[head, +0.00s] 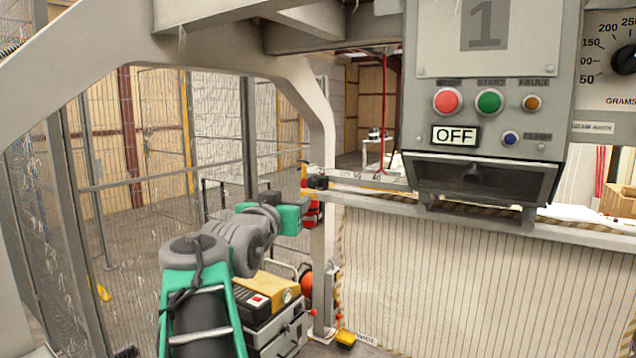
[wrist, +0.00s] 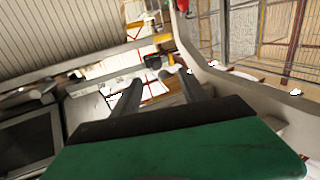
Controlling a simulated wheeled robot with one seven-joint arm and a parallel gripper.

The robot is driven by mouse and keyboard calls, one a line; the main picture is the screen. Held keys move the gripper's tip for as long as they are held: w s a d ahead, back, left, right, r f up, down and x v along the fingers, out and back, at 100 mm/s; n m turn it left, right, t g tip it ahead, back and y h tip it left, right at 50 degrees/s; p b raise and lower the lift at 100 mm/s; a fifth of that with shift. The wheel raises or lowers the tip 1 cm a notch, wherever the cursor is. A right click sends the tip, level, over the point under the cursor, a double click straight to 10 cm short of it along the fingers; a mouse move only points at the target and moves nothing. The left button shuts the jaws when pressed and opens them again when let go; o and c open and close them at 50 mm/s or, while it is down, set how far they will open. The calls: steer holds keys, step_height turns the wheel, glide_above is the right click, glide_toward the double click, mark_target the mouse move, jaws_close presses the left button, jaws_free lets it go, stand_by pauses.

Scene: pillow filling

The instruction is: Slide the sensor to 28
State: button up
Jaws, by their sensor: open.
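A small black block (head: 317,182), which looks like the sensor, sits at the left end of a pale marked rail (head: 365,182) beside the grey post. An upright yellow-and-red part stands just left of it. The scale numbers are too small to read. In the wrist view a dark block with a red spot (wrist: 153,61), probably the same sensor, is beyond my fingertips, with a yellow part beside it. My gripper (wrist: 160,78) is open with two dark fingers apart and nothing seen between them. In the head view my green hand is just left of and below the block; its fingertips are unclear.
A grey control box (head: 488,100) with buttons and an OFF display hangs over the rail at right. A dial in grams (head: 610,60) is at far right. A ribbed panel (head: 440,285) fills the space below the rail. A yellow-and-black machine (head: 268,290) stands below my arm. Mesh fencing is at left.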

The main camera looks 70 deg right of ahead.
mark_target(311, 184)
steer(key=d+p, duration=0.2)
steer(key=d, duration=0.2)
steer(key=d+p, duration=0.2)
steer(key=d, duration=0.3)
steer(key=w+d+p, duration=0.1)
steer(key=d+p, duration=0.1)
steer(key=d, duration=0.3)
steer(key=shift+w+d+r, duration=0.1)
steer(key=shift+d+r, duration=0.05)
steer(key=shift+r, duration=0.2)
